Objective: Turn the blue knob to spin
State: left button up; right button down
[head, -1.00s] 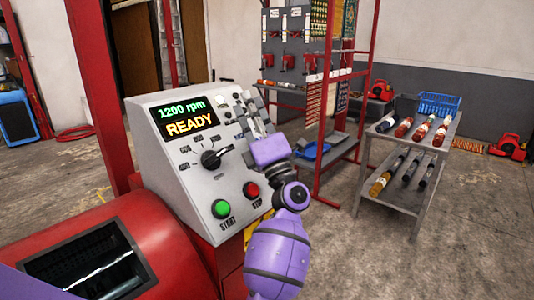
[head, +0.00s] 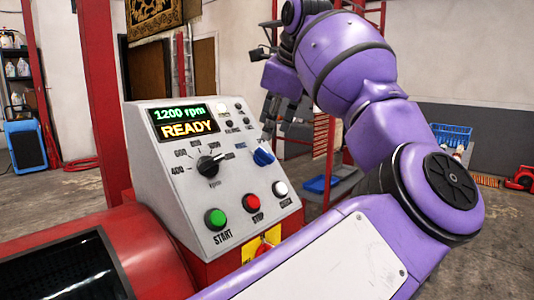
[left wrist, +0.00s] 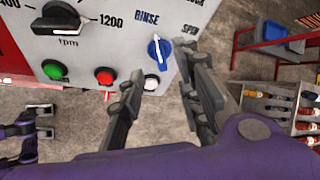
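The blue knob (head: 263,155) is on the sloped control panel (head: 190,215), right of the black rpm dial. In the left wrist view the blue knob (left wrist: 160,52) sits below the labels RINSE and SPIN. Its white mark points up, nearer RINSE. My left gripper (head: 283,122) hangs just above and right of the knob in the head view. In the left wrist view its fingers (left wrist: 162,75) are apart, with the knob beyond the gap and nothing between them. My right gripper (left wrist: 46,122) shows at the left wrist view's left edge, its fingers apart and empty.
The panel display (head: 183,122) reads 1200 rpm READY. A black dial (head: 209,165), a green START button (head: 215,218), a red button (head: 252,202) and a white button (head: 280,188) are close by. A red post (head: 95,100) stands behind. Shelving with bottles (left wrist: 275,105) is right.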

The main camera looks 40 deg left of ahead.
aim_at(265, 151)
pick_arm(q)
jog(key=b+x, duration=0.1)
jog(key=x, duration=0.7)
jog(key=shift+d, duration=0.15)
grip_shut()
